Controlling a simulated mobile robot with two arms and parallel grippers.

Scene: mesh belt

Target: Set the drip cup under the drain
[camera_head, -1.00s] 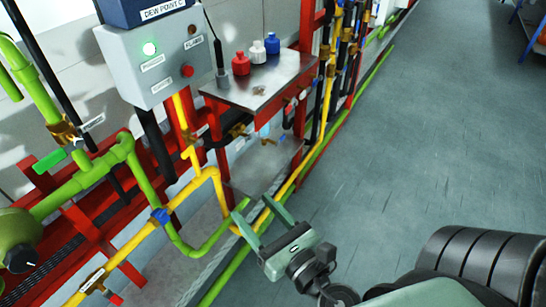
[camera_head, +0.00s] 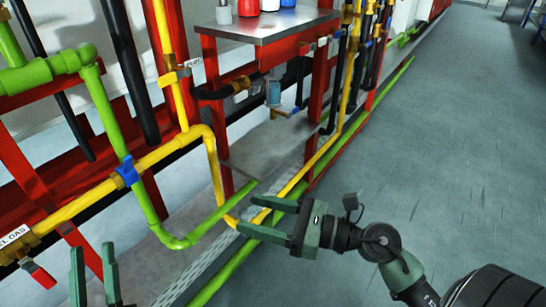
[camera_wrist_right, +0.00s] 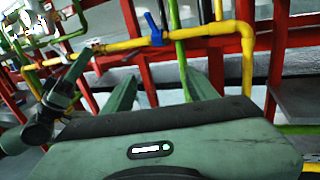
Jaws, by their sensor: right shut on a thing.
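I cannot clearly make out a drip cup in either view. A small bluish bowl (camera_head: 273,93) hangs from the pipe fittings under the metal shelf; I cannot tell if it is the drain. My right gripper (camera_head: 250,214) is low in front of the green and yellow pipes, below and apart from the bowl. Its fingers stand apart, around something I cannot make out; they also show in the right wrist view (camera_wrist_right: 168,78). My left gripper (camera_head: 93,258) is at the bottom left, fingers apart, with nothing seen between them.
The metal shelf (camera_head: 265,25) carries red, white and blue containers, cut off at the top. Yellow pipe (camera_head: 215,165) and green pipe (camera_head: 128,150) run along the red frame (camera_head: 320,85). A grey ledge (camera_head: 265,145) lies under the shelf. The floor (camera_head: 445,125) at right is clear.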

